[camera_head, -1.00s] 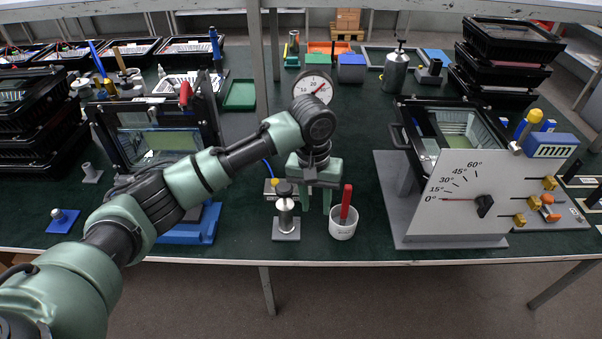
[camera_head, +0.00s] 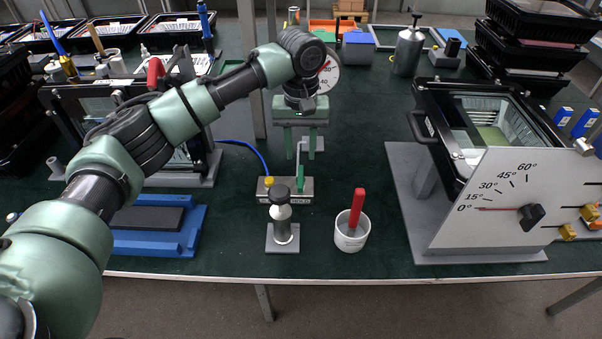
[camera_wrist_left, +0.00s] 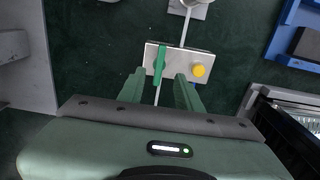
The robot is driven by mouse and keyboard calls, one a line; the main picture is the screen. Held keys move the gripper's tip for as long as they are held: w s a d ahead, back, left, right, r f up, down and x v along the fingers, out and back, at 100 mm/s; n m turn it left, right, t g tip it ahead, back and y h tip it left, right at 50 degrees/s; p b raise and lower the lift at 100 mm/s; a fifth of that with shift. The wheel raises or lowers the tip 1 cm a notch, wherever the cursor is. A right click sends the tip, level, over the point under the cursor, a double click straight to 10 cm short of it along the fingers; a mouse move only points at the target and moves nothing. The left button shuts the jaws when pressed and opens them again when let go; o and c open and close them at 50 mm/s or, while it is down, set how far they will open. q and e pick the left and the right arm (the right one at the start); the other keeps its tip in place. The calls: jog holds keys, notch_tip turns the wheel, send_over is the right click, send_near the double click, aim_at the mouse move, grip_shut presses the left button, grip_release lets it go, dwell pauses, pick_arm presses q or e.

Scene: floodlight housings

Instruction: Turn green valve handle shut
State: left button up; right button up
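The green valve handle (camera_head: 301,172) stands on a small metal block (camera_head: 303,189) on the green table, beside a yellow knob (camera_head: 268,182) with a blue hose. My left gripper (camera_head: 301,152) is above and just behind the handle, pointing down, its two green fingers apart and empty. In the left wrist view the handle (camera_wrist_left: 160,63) lies lengthwise between the lines of the open fingertips (camera_wrist_left: 159,76); contact is not visible. The metal block (camera_wrist_left: 179,62) and yellow knob (camera_wrist_left: 198,70) show there too. My right gripper is not in view.
A pressure gauge (camera_head: 329,70) is behind my gripper. A metal post with a dark knob (camera_head: 280,215) stands in front of the block. A white cup (camera_head: 351,238) with a red-handled tool is to the right. A grey tilt stand (camera_head: 482,220) is farther right.

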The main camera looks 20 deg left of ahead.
aim_at(301, 176)
pick_arm(q)
jog(key=shift+w+a+f+b, duration=0.1)
jog(key=shift+w+f+b, duration=0.15)
jog(key=shift+f, duration=0.25)
jog(key=shift+w+a+f+b, duration=0.1)
jog(key=shift+w+f, duration=0.25)
jog(key=shift+f, duration=0.45)
notch_tip(301, 176, down, 7)
jog(key=shift+s+r, duration=0.15)
grip_shut()
